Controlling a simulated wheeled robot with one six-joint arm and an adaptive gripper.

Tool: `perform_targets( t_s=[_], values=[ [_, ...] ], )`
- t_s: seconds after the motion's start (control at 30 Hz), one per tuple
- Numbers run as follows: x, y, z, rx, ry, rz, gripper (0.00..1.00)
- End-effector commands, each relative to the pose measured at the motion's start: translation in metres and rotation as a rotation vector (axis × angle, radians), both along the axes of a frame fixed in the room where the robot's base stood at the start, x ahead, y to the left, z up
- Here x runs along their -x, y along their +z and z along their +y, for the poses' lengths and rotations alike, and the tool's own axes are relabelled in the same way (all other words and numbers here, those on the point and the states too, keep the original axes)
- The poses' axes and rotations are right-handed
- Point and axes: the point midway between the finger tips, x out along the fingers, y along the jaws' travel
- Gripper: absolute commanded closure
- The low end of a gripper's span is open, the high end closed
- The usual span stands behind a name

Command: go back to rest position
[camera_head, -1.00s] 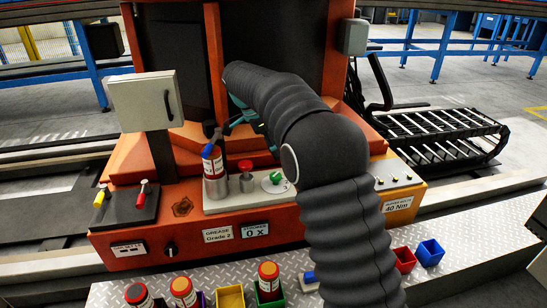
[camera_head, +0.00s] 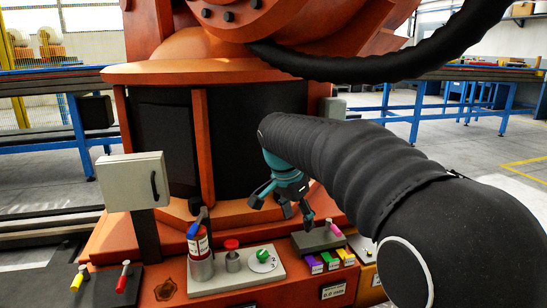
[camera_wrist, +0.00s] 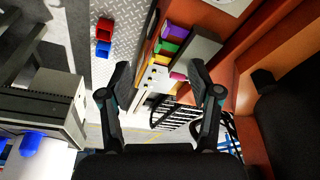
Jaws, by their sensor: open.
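My gripper (camera_head: 282,205) is teal and dark, at the end of my black-sleeved arm. It hangs in the air in front of the orange machine (camera_head: 255,130), above its ledge. In the wrist view its two fingers (camera_wrist: 160,85) are spread apart with nothing between them. A red and white bottle with a blue part on top (camera_head: 199,245) stands in a metal cup on a pale plate (camera_head: 220,287), left of my gripper. Part of the machine is hidden by my arm.
A grey box (camera_head: 134,181) stands at the left. A grey block with a pink handle (camera_head: 320,238) and coloured blocks (camera_head: 330,262) lie below my gripper. The wrist view shows red (camera_wrist: 104,29) and blue bins (camera_wrist: 103,48).

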Motion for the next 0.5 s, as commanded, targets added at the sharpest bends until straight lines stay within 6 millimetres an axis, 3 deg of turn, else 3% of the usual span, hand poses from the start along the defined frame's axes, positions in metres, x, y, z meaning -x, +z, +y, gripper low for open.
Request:
perform_targets(
  t_s=[0.03, 0.2, 0.5],
  values=[
    [0.015, 0.011, -0.011, -0.009, 0.038, -0.006, 0.37],
    [0.064, 0.026, -0.039, -0.029, 0.198, -0.021, 0.37],
    [0.153, 0.030, -0.076, -0.027, 0.471, -0.077, 0.37]
  ],
)
